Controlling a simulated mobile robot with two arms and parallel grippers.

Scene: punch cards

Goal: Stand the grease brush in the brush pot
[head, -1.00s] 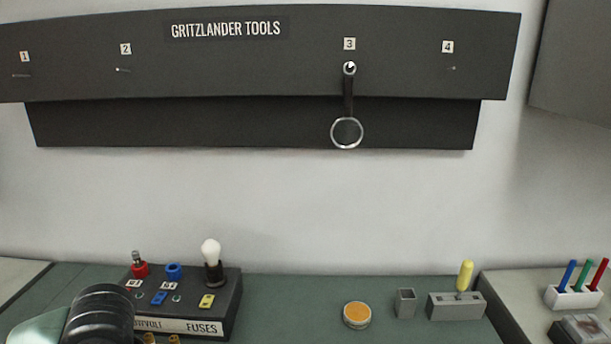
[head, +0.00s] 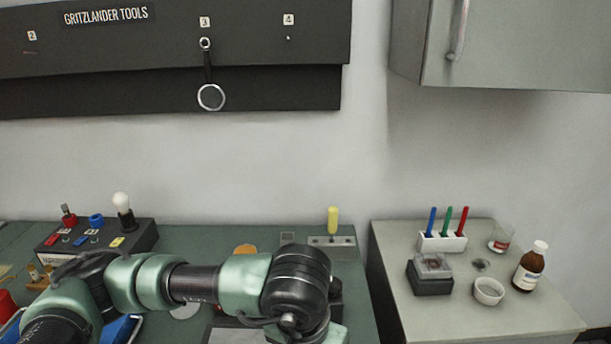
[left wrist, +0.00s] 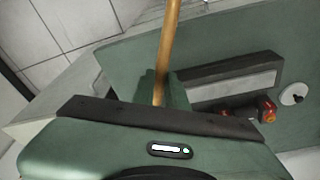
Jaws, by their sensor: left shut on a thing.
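A slim wooden handle (left wrist: 168,45), seemingly the grease brush's, rises between the fingers of my left gripper (left wrist: 161,88) in the left wrist view. The gripper is shut on it; no bristles show. In the head view my left arm reaches across the bench from the left; its gripper and the brush are hidden behind or below the wrist. My right gripper is not in view.
A grey block (head: 345,241) holding a yellow-handled tool (head: 333,220) stands right of the pot. An orange-topped tin (head: 245,249) is partly hidden by my arm. The fuse box (head: 140,236) is left. The right counter holds a pen holder (head: 442,242), bowl (head: 488,291) and bottle (head: 530,268).

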